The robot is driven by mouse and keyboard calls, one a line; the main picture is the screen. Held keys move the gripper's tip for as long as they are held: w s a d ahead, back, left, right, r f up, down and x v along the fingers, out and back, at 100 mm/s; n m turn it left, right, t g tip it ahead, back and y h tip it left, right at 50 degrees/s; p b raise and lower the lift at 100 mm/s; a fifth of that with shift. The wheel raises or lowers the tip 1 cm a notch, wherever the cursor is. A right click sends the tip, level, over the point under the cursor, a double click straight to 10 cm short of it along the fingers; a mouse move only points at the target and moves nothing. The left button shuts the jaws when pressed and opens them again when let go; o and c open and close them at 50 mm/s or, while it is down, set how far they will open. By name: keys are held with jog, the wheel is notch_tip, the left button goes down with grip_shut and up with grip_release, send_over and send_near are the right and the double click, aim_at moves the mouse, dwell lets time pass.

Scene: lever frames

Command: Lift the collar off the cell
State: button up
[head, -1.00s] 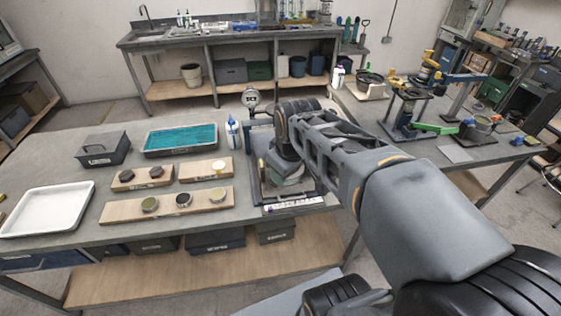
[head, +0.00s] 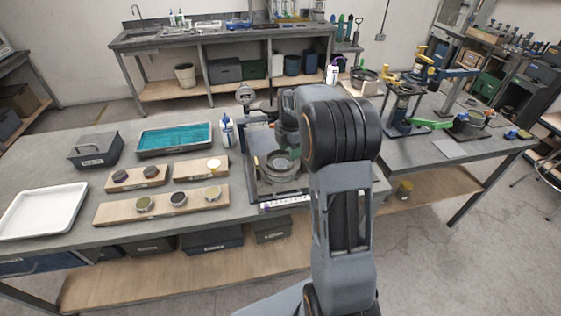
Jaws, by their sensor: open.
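The cell (head: 282,167) is a round grey metal piece on the dark machine frame at the right part of the near bench, in the head view. A ring-like rim shows around its top, but I cannot clearly tell the collar from the cell. My gripper (head: 284,146) hangs just above and behind the cell, pointing down. It is open, with nothing seen between its jaws. My own arm hides part of it, and its fingertips are small and hard to make out. I cannot tell whether it touches the collar.
A dial gauge (head: 245,94) stands behind the cell, and a white bottle (head: 227,132) stands left of the frame. Wooden boards with small pots (head: 162,204), a teal-filled tray (head: 174,139) and a white tray (head: 42,212) lie to the left. A second bench stands at the right.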

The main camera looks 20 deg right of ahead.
aim_at(291, 171)
notch_tip(291, 171, down, 4)
jog(key=shift+r, duration=0.2)
jog(key=shift+s+d+f+p, duration=0.15)
jog(key=shift+f+p, duration=0.35)
jog(key=shift+f, duration=0.85)
jog(key=shift+s+d+f+p, duration=0.1)
jog(key=shift+f+p, duration=0.4)
jog(key=shift+f, duration=0.8)
jog(key=shift+c, duration=0.3)
grip_shut()
